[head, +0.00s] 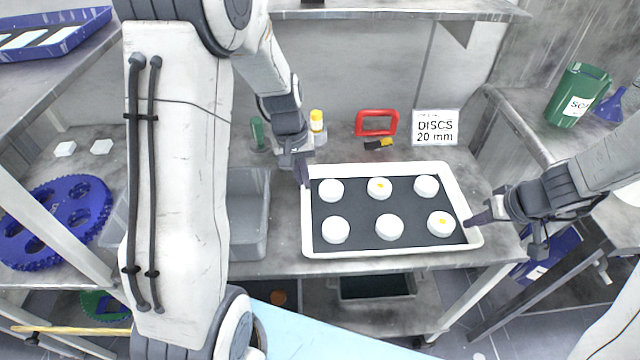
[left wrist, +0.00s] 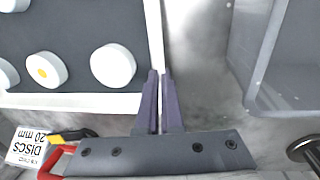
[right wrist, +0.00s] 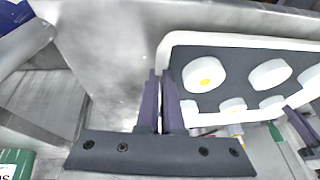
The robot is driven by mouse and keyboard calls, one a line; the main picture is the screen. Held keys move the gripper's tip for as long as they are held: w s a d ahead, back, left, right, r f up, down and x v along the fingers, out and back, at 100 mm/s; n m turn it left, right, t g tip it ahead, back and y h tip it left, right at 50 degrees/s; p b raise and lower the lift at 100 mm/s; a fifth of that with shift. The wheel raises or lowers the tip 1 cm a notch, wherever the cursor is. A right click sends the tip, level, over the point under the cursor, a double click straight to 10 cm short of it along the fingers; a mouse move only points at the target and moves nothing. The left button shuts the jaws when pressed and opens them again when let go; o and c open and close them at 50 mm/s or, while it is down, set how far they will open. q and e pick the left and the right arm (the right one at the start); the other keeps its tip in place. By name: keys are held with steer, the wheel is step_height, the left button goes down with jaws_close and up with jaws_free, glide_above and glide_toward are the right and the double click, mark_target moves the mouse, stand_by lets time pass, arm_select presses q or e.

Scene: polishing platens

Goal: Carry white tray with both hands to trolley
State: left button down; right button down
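The white tray (head: 392,252) has a dark liner and carries several white discs in two rows, some with a yellow-orange spot. It is at the grey bench, level; I cannot tell if it touches the bench top. My left gripper (head: 303,173) is at its left wall, and in the left wrist view the fingers (left wrist: 159,85) close on that wall (left wrist: 154,35). My right gripper (head: 476,221) is at its right wall; in the right wrist view the fingers (right wrist: 161,88) close on the rim (right wrist: 164,55). I cannot identify a trolley for certain.
A grey bin (head: 248,215) stands left of the tray. Behind it are a red handle (head: 377,122), a yellow-capped bottle (head: 317,126) and a "DISCS 20 mm" sign (head: 435,127). A blue toothed disc (head: 55,222) lies left. A light blue flat surface (head: 340,332) crosses the bottom foreground.

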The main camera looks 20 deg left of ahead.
arm_select(q)
steer(key=shift+f, duration=0.4)
arm_select(e)
steer(key=shift+f, duration=0.4)
arm_select(q)
steer(key=c, duration=1.1)
jaws_free()
steer(key=shift+r, duration=0.1)
arm_select(e)
steer(key=c, duration=1.1)
jaws_free()
steer(key=shift+r, duration=0.1)
steer(key=shift+r, duration=0.1)
arm_select(q)
steer(key=r, duration=0.4)
steer(key=a+r, duration=0.1)
steer(key=r, duration=0.7)
steer(key=shift+s+a, duration=0.25)
arm_select(e)
steer(key=v, duration=1.1)
steer(key=shift+s+d+r, duration=0.1)
steer(key=shift+d+r, duration=0.05)
steer(key=shift+r, duration=0.25)
